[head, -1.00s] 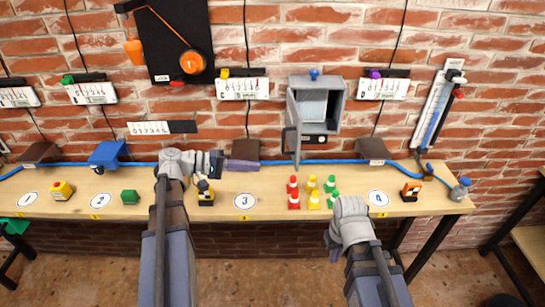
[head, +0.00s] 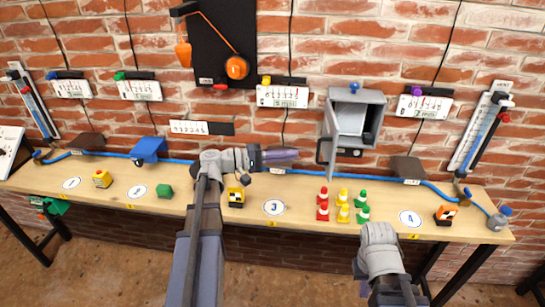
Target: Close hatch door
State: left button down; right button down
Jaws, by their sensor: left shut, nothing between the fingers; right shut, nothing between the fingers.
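The hatch is a grey box (head: 352,118) on the brick wall, right of centre in the head view. Its front is open and its pale inside shows.
A wooden bench (head: 330,232) runs below the hatch. Small red, yellow and green cones (head: 342,206) stand on it under the hatch. A blue hose (head: 315,172) runs along the back. Gauge cards hang on the wall.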

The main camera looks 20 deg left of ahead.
aim_at(322, 139)
pick_arm(q)
jog(key=shift+x, duration=2.7)
